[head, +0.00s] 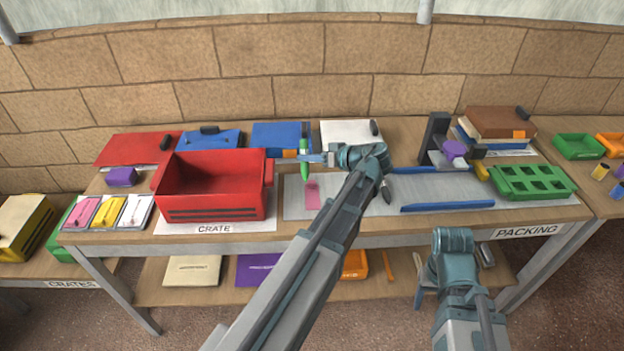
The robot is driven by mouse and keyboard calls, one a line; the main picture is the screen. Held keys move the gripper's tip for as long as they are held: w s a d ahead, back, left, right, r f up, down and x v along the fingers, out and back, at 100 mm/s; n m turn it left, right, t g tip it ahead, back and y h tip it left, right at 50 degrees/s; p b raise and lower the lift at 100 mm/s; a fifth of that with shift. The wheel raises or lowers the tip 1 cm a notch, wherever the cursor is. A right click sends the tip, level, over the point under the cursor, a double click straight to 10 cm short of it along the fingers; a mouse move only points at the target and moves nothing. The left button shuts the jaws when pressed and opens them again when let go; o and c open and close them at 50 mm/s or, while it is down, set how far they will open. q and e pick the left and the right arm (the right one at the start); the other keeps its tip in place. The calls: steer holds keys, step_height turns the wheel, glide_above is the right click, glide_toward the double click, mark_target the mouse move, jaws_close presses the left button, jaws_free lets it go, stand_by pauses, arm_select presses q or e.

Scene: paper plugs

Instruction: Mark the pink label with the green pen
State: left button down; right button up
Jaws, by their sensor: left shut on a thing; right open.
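The green pen (304,171) is upright in my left gripper (303,156), which is shut on it from the right. The pink label (313,197) lies flat on the left part of the grey mat (340,208). The pen's lower end shows just above and left of the label's far end. I cannot tell whether it touches the label. A small darker spot shows near the label's far end; I cannot make out what it is. My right gripper (425,286) is open, low in front of the table and partly hidden by its arm.
A red crate (212,207) stands left of the mat. Blue strips (447,206) edge the mat on the right. Folders and a white sheet (350,132) lie behind.

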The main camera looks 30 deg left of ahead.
arm_select(q)
steer(key=shift+w+r, duration=0.1)
step_height(320, 180, down, 6)
steer(key=b, duration=0.6)
steer(key=shift+f+b, duration=0.9)
stand_by(0.9)
steer(key=shift+w+d, duration=0.1)
steer(key=shift+w+d, duration=0.45)
steer(key=shift+d, duration=0.25)
steer(key=shift+w+d, duration=0.45)
steer(key=shift+d, duration=0.2)
steer(key=shift+w+d, duration=0.1)
steer(key=shift+d, duration=0.15)
steer(key=shift+f, duration=0.1)
